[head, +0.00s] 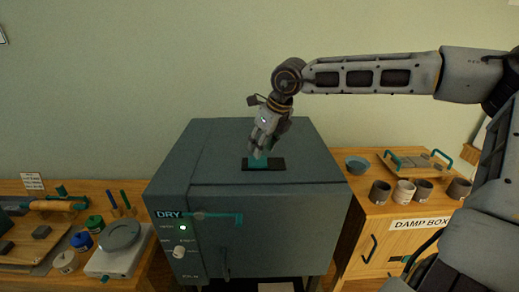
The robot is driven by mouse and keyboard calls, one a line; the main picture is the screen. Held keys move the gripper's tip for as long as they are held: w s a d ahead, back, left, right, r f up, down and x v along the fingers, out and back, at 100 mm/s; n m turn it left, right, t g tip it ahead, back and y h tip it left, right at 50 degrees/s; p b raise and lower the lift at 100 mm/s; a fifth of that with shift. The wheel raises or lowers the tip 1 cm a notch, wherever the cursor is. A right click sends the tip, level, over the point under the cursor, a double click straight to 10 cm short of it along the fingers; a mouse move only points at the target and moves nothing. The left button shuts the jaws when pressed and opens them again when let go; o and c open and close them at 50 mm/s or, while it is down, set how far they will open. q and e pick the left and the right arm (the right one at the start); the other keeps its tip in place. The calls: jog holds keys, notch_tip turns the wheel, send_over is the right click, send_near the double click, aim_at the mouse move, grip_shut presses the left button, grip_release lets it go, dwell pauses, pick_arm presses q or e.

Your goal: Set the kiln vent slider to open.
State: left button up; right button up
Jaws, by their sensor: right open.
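The grey kiln (275,235) stands in the middle of the head view. On its top lies a dark slot plate (277,166) with a teal vent slider (257,162) at the plate's left part. My right gripper (261,153) reaches down from the upper right with its fingertips at the slider. The fingers partly cover the slider, and I cannot tell whether they touch it. My right gripper is open. My left gripper is not in view.
The kiln's front has a teal door handle (222,218), a DRY label and a knob (179,252). A bench with tools and a scale (119,236) stands left. The damp box (415,235) with cups and a bowl (357,165) stands right. Most of the kiln top is clear.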

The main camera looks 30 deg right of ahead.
jog(key=shift+x, duration=1.4)
jog(key=shift+c, duration=0.5)
grip_shut()
